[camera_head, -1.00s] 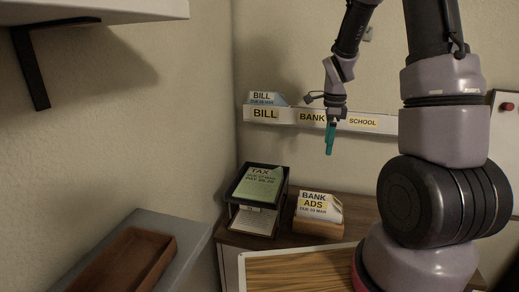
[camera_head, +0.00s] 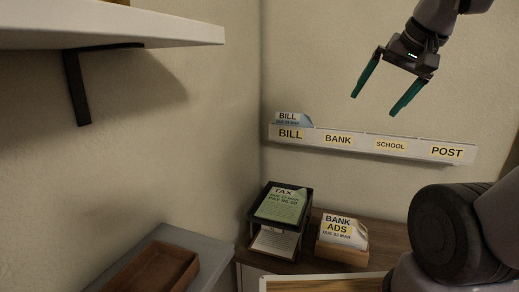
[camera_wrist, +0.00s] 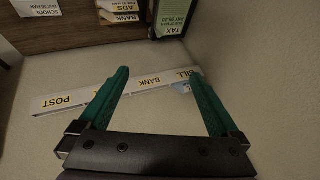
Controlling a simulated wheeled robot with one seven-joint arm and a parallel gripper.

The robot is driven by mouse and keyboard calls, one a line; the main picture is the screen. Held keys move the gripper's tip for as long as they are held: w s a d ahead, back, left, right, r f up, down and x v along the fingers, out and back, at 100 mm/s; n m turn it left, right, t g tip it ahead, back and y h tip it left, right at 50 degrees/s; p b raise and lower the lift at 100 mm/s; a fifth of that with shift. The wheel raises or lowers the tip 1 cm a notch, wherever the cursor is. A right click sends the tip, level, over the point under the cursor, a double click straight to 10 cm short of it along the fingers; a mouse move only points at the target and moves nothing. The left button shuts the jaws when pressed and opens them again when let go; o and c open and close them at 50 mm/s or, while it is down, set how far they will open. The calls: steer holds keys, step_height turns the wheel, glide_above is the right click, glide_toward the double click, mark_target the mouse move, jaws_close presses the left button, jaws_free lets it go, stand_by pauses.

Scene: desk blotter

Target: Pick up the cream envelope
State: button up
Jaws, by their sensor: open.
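A pale, cream-white envelope marked BANK (camera_head: 338,223) stands in a small wooden holder labelled ADS (camera_head: 340,253) on the desk. It shows partly at the top edge of the wrist view (camera_wrist: 118,5). A pale SCHOOL envelope (camera_wrist: 36,7) lies at the top left of the wrist view. I cannot tell for sure which of these is the cream envelope. My gripper (camera_head: 374,105) is open and empty, high in front of the wall above the labelled rack, clear of both envelopes. Its green fingers spread apart in the wrist view (camera_wrist: 158,75).
A wall rack (camera_head: 365,143) has BILL, BANK, SCHOOL and POST labels, with a blue BILL envelope (camera_head: 289,119) at its left end. A black tray stand (camera_head: 305,211) holds a green TAX paper (camera_head: 281,206). A brown tray (camera_head: 152,270) and a wall shelf (camera_head: 120,28) are at left.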

steer(key=shift+s+n, duration=0.25)
steer(key=shift+n, duration=0.05)
steer(key=c, duration=0.8)
steer(key=n+g, duration=0.7)
steer(key=n, duration=0.5)
glide_above(346, 220)
steer(key=s+d, duration=0.3)
steer(key=d, duration=0.1)
step_height(346, 220, down, 26)
steer(key=w+f+n+y, duration=0.1)
steer(key=f, duration=0.4)
steer(key=w+a+f+n+y, duration=0.1)
steer(key=f+n, duration=0.1)
steer(key=f, duration=0.4)
steer(key=w+f+n+y, duration=0.1)
steer(key=f+n, duration=0.1)
steer(key=f, duration=0.4)
steer(key=shift+w+a+f+g, duration=0.1)
steer(key=shift+w+a+g, duration=0.15)
steer(key=shift+a+g, duration=0.05)
steer(key=shift+x, duration=2.7)
